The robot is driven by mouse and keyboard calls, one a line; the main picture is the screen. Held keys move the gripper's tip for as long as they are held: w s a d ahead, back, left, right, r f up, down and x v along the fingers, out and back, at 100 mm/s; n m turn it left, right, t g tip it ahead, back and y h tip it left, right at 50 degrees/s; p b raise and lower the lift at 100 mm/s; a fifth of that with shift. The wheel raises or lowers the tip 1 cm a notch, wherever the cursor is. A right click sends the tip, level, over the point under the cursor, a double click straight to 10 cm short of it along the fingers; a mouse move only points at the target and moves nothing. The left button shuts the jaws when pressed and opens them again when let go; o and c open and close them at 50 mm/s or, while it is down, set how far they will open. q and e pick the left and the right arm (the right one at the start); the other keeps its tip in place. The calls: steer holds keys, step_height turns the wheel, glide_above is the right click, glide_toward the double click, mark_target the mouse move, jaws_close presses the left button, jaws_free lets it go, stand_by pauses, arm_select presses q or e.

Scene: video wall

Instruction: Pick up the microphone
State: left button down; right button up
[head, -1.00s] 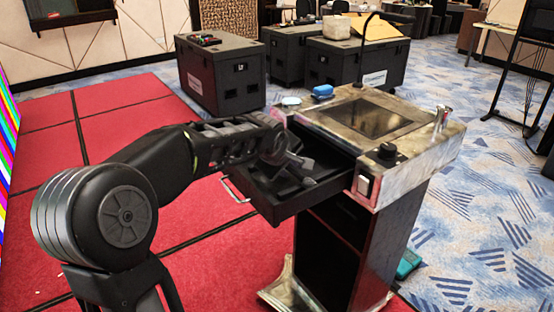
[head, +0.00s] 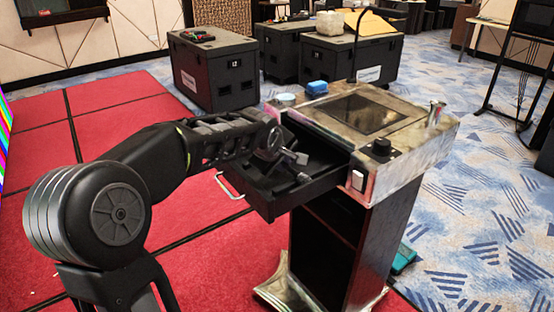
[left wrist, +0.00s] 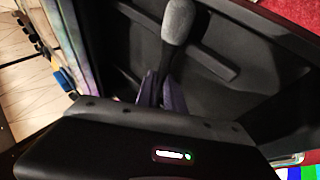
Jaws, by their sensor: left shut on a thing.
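The microphone (left wrist: 178,22) has a grey foam head and a dark handle. It lies in the open black drawer of the lectern, and its head also shows in the head view (head: 303,177). My left gripper (left wrist: 160,88) is shut on the microphone's handle, with the foam head sticking out beyond the fingers. In the head view my left gripper (head: 290,157) reaches into the drawer (head: 262,197) from the left. The lower handle is hidden by the gripper body. My right gripper is not in view.
The lectern (head: 412,150) has a worn top with a dark screen, a gooseneck stem and a blue object (head: 317,87). The drawer walls stand close around my left gripper. Black cases (head: 212,72) stand behind on patterned carpet. Red floor (head: 110,110) lies clear to the left.

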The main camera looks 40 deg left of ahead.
arm_select(q)
step_height(320, 180, up, 10)
stand_by(0.4)
stand_by(0.6)
